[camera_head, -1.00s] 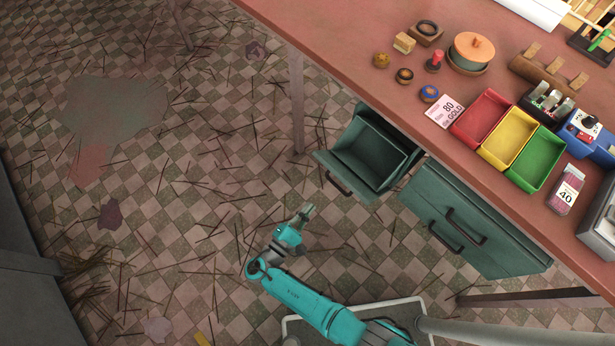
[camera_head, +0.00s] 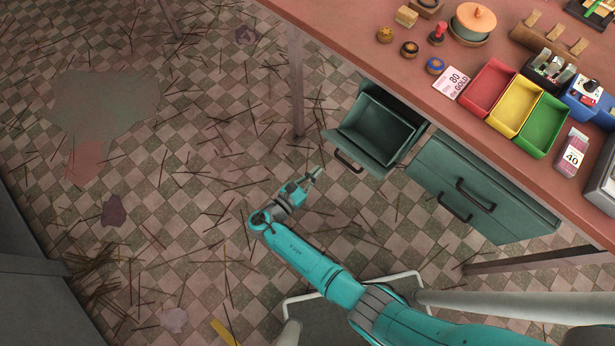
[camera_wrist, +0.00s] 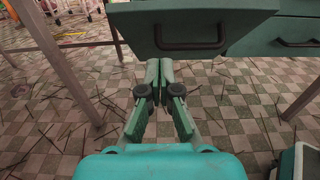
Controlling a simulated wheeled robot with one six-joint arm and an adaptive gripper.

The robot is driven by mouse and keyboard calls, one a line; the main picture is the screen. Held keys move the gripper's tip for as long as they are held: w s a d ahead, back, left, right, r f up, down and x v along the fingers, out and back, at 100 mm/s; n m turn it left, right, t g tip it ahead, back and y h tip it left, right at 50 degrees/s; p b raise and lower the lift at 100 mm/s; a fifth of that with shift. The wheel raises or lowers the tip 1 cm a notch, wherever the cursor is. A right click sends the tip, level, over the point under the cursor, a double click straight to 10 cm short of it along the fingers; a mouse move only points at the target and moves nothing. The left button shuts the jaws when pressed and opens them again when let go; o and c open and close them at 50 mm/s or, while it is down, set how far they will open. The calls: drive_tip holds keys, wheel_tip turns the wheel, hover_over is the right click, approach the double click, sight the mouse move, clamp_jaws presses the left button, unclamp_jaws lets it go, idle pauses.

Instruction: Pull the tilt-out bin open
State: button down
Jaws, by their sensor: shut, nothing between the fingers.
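The tilt-out bin (camera_head: 377,130) is a dark green bin under the red-brown bench. It stands tilted out, with its inside showing from above. Its dark bar handle (camera_head: 348,161) is on the front panel. In the wrist view the bin's front (camera_wrist: 240,22) fills the top, with the handle (camera_wrist: 190,38) across it. My gripper (camera_head: 316,172) is shut and empty, a little left of and below the handle in the head view. In the wrist view my gripper (camera_wrist: 160,66) shows its fingertips together, below the handle and apart from it.
A closed green drawer unit (camera_head: 480,190) with two handles is right of the bin. A bench leg (camera_head: 296,85) stands to the left. The bench top (camera_head: 345,30) carries red, yellow and green trays. The tiled floor on the left is open, strewn with sticks.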

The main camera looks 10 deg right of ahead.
sight(337, 146)
drive_tip(key=w+d+r, duration=0.2)
drive_tip(key=w+d, duration=0.2)
drive_tip(key=d, duration=0.2)
drive_tip(key=shift+w+r, duration=0.15)
drive_tip(key=shift+r, duration=0.1)
drive_tip(key=shift+w+d+r, duration=0.4)
drive_tip(key=shift+d+r, duration=0.2)
drive_tip(key=shift+r, duration=0.2)
drive_tip(key=shift+f, duration=0.1)
